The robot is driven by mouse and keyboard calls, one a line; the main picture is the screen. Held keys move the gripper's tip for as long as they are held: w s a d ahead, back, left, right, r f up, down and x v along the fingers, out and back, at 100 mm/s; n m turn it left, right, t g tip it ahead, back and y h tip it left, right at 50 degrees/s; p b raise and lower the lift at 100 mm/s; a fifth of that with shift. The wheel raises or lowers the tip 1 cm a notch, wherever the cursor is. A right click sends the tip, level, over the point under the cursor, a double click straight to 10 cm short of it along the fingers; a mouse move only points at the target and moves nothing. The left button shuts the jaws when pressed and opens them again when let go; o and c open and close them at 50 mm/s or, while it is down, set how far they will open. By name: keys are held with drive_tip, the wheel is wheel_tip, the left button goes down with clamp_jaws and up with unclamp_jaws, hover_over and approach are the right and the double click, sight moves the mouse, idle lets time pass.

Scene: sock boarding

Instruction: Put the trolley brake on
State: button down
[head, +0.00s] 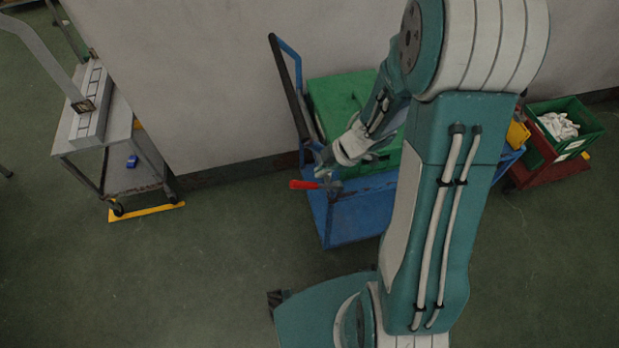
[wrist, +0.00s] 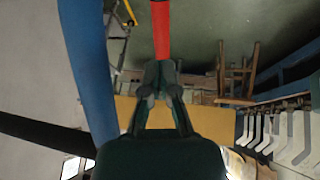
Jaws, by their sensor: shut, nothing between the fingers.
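The blue trolley (head: 345,215) stands beside the pale wall, with a green box (head: 335,92) on it and an upright handle frame (head: 288,80) at its left. A red brake lever (head: 302,185) sticks out to the left at the trolley's near left side. My gripper (head: 321,170) is close by the lever's right end, with its fingers together and nothing between them. In the wrist view the red lever (wrist: 161,28) runs up from just beyond my fingertips (wrist: 160,68). I cannot tell whether they touch. A blue post (wrist: 88,70) rises at the left.
A grey cart (head: 122,150) with a small blue object (head: 132,161) stands at the left. A green crate of white socks (head: 567,125) sits on a dark red cart at the right. Pale foot-shaped boards (wrist: 290,135) show at right in the wrist view. The front left floor is clear.

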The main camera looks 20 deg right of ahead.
sight(304, 184)
drive_tip(key=x, duration=0.5)
drive_tip(key=shift+w+a+f, duration=0.1)
drive_tip(key=shift+a+f, duration=0.05)
drive_tip(key=shift+f, duration=0.1)
drive_tip(key=shift+a+f+h, duration=0.65)
drive_tip(key=shift+f+h, duration=0.1)
drive_tip(key=shift+h, duration=0.05)
drive_tip(key=shift+a+f+h, duration=0.3)
drive_tip(key=shift+a+f, duration=0.3)
drive_tip(key=shift+f, duration=0.3)
wheel_tip(304, 184, down, 9)
drive_tip(key=n+h, duration=0.1)
drive_tip(key=h, duration=0.9)
drive_tip(key=shift+a+r, duration=0.25)
drive_tip(key=shift+a, duration=0.05)
drive_tip(key=shift+f, duration=0.1)
